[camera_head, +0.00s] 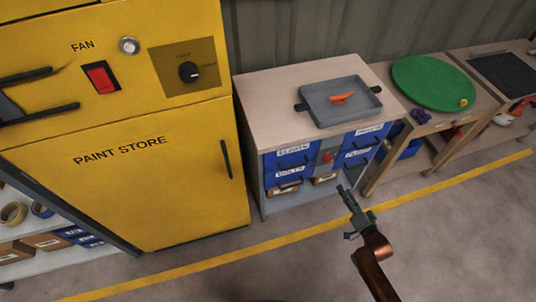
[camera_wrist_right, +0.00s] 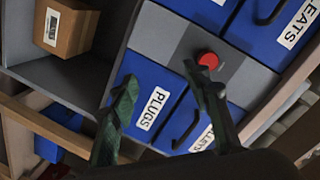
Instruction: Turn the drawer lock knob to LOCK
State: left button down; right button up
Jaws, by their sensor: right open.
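The red lock knob (camera_head: 327,158) sits on a grey panel between the blue drawers (camera_head: 291,160) of the low cabinet. The right wrist view also shows the red knob (camera_wrist_right: 208,59), close to the tip of the right-hand finger. Its pointer and lock marks cannot be read. My right gripper (camera_head: 346,193) is open and empty, in front of the cabinet's lower right part. In the right wrist view its two fingers (camera_wrist_right: 160,75) stand apart in front of the drawer fronts, with the PLUGS drawer between them.
A grey tray (camera_head: 355,114) with an orange item stands on the cabinet top. The yellow paint store (camera_head: 170,190) stands left, with a black knob (camera_head: 188,72) and red switch (camera_head: 100,77). A bench with a green disc (camera_head: 432,80) is to the right. The floor in front is clear.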

jog(key=t+y+b, duration=0.1)
jog(key=y, duration=0.1)
send_near(329, 161)
jog(key=shift+m, duration=0.3)
jog(key=b+x, duration=0.1)
jog(key=x, duration=0.1)
jog(key=b+x, duration=0.1)
jog(key=x, duration=0.2)
jog(key=b+x, duration=0.1)
jog(key=x, duration=0.2)
jog(key=shift+f, duration=0.3)
pick_arm(q)
notch_tip(329, 161, up, 13)
jog(key=w+d, duration=0.1)
jog(key=shift+w+d+f, duration=0.15)
jog(key=shift+w+d, duration=0.1)
pick_arm(e)
jog(key=shift+w+a+r, duration=0.1)
jog(key=shift+w+a, duration=0.05)
jog(key=shift+w, duration=0.2)
jog(key=shift+c, duration=0.7)
jog(key=c, duration=1)
